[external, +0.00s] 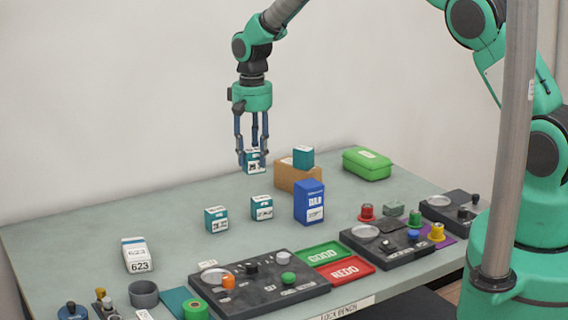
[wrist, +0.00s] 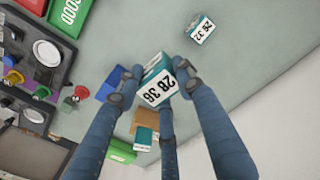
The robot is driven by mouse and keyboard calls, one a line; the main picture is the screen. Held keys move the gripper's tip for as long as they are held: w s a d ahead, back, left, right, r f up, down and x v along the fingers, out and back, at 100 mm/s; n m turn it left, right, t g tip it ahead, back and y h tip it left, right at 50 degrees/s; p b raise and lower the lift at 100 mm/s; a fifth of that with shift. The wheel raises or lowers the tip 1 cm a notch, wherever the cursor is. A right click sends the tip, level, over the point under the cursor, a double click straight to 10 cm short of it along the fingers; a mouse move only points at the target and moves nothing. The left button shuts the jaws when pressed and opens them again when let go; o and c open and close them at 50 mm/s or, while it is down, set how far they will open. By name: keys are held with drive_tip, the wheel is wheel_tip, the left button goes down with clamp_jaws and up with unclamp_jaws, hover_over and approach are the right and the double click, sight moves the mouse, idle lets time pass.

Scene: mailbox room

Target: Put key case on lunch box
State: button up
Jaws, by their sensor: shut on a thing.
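My gripper (external: 252,150) is shut on a small teal box with a white numbered label, which I take as the key case (external: 254,163). In the wrist view the key case (wrist: 157,88) sits between the fingertips, its label facing the camera. It appears to be held above the bench, left of a brown box; its exact height is hard to tell. A green lidded box with a pale label, apparently the lunch box (external: 367,165), stands at the back right of the bench, apart from my gripper. In the wrist view it is partly hidden behind a finger (wrist: 122,153).
A brown box (external: 290,178) with a teal box (external: 303,156) on top stands between my gripper and the green box. A blue box (external: 309,203) and two teal boxes (external: 216,219) (external: 261,208) stand nearer. Black control panels (external: 262,290) line the front. The back left is clear.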

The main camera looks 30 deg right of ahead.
drive_tip(key=s+d+m, duration=0.3)
drive_tip(key=d, duration=4.1)
drive_tip(key=shift+s+f, duration=0.15)
drive_tip(key=shift+f, duration=1.05)
drive_tip(key=shift+s+f, duration=0.1)
drive_tip(key=shift+f, duration=1.1)
hover_over(372, 157)
drive_tip(key=shift+s+f, duration=0.15)
drive_tip(key=shift+f, duration=0.65)
drive_tip(key=shift+f, duration=1.75)
